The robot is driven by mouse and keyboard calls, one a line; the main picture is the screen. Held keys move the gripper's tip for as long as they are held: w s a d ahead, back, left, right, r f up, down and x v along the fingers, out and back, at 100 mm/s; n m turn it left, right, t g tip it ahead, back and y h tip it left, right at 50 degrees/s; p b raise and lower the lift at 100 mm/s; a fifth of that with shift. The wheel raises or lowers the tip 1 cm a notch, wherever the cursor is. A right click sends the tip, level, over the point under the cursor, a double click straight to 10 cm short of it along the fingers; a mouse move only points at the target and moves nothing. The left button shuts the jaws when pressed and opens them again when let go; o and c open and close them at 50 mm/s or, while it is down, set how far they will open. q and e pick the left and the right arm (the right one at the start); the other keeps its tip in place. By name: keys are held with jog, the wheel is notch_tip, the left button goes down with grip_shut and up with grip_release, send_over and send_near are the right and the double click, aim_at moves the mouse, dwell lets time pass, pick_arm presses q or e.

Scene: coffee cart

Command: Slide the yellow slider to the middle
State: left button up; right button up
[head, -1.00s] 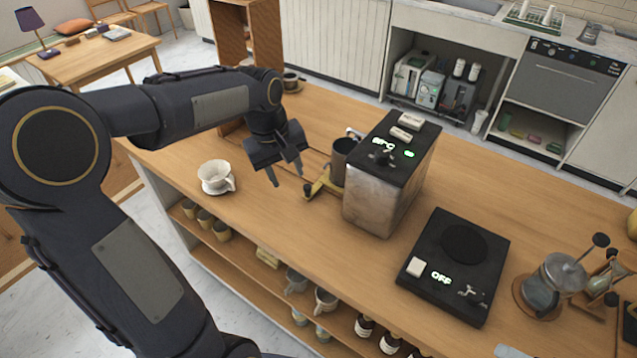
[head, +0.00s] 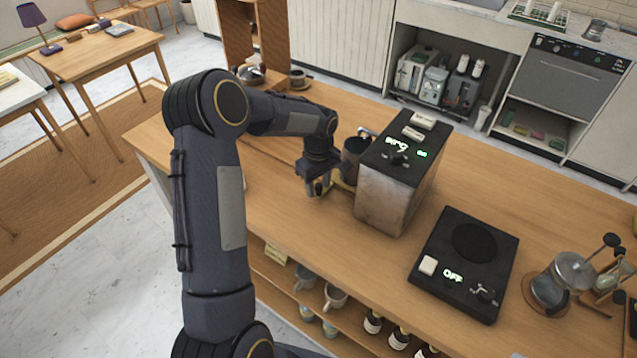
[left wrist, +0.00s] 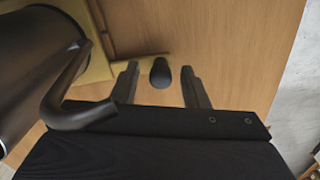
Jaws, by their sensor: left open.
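The yellow slider (head: 345,186) shows only in small part in the head view, between my left gripper and the metal machine. In the left wrist view its yellow body (left wrist: 98,66) lies left of the fingers, and a dark rounded knob (left wrist: 160,73) shows at the end of its arm. My left gripper (head: 318,193) is open and points down over the counter, with the knob between its two fingers and gaps on both sides. A dark pitcher (head: 354,159) stands at the slider and partly hides it in the left wrist view (left wrist: 36,70). My right gripper is out of view.
The metal machine (head: 385,203) with a lit display stands close right of the slider. Wooden counter (head: 300,235) in front of the gripper is clear.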

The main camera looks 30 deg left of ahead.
pick_arm(q)
jog(key=shift+f, duration=0.25)
jog(key=shift+c, duration=0.3)
grip_shut()
